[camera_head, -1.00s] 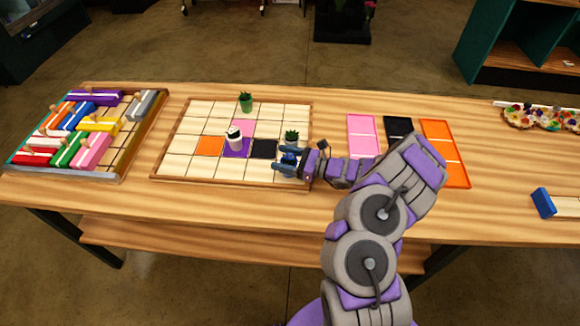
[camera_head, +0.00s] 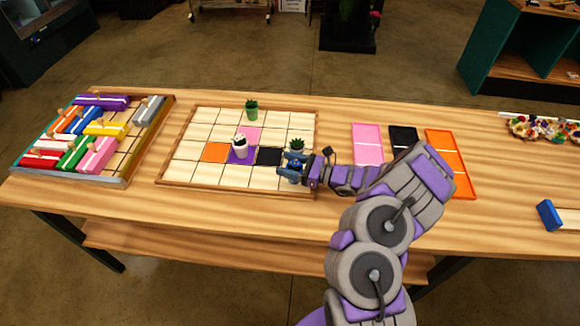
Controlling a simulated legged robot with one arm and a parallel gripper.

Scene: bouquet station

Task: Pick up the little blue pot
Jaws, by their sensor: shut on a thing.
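The little blue pot (camera_head: 296,162) is at the right side of the gridded board (camera_head: 190,170), with a dark green plant (camera_head: 297,145) showing just above it. My gripper (camera_head: 291,167) reaches in from the right and is shut on the blue pot. Its fingers hide much of the pot. I cannot tell whether the pot's base touches the board.
A white pot (camera_head: 240,148) stands on the purple square, and a green pot (camera_head: 252,111) at the board's back edge. Pink (camera_head: 366,142), black (camera_head: 403,137) and orange (camera_head: 462,182) trays lie to the right. A box of coloured blocks (camera_head: 150,140) is at the left.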

